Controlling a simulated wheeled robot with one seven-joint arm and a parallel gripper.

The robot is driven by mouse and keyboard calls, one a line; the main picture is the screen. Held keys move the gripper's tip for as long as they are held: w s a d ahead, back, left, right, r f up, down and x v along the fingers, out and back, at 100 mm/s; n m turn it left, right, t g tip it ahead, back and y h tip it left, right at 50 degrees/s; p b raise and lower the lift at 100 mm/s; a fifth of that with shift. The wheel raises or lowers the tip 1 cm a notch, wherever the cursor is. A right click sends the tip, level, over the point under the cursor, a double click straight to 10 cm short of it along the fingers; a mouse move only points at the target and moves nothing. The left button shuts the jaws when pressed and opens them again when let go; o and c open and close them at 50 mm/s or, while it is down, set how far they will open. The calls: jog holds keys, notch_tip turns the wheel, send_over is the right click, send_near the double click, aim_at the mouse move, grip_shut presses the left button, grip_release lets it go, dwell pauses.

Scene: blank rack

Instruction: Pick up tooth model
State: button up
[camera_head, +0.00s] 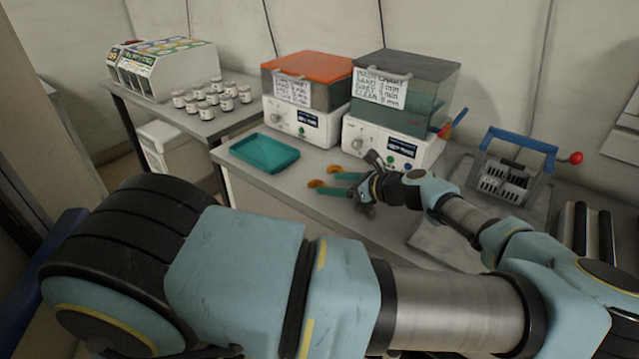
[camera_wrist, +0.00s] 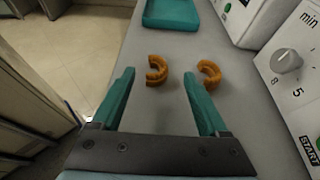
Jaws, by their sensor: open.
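Two orange-brown, horseshoe-shaped tooth models lie on the grey bench. In the wrist view the left tooth model (camera_wrist: 157,71) is ahead of the gap between my fingers, and the right tooth model (camera_wrist: 209,73) is just beyond my right fingertip. In the head view they show as a left tooth model (camera_head: 317,184) and a right tooth model (camera_head: 335,170). My gripper (camera_wrist: 158,77) has two green fingers, spread apart with nothing between them. It also shows in the head view (camera_head: 331,183), close to the models. Whether a finger touches a model I cannot tell.
A teal tray (camera_head: 265,152) lies on the bench beyond the models. A white machine with an orange lid (camera_head: 306,68) and one with a grey lid (camera_head: 405,66) stand behind. A blue-handled grey rack (camera_head: 503,182) is at right. Small jars (camera_head: 212,100) stand on the left table.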

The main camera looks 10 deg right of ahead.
aim_at(315, 182)
jog(key=p+x, duration=0.2)
jog(key=x, duration=0.2)
jog(key=shift+a+r, duration=0.15)
jog(key=shift+a, duration=0.1)
jog(key=shift+w+a+f, duration=0.25)
jog(key=shift+w+f, duration=0.05)
jog(key=shift+f, duration=0.05)
grip_shut()
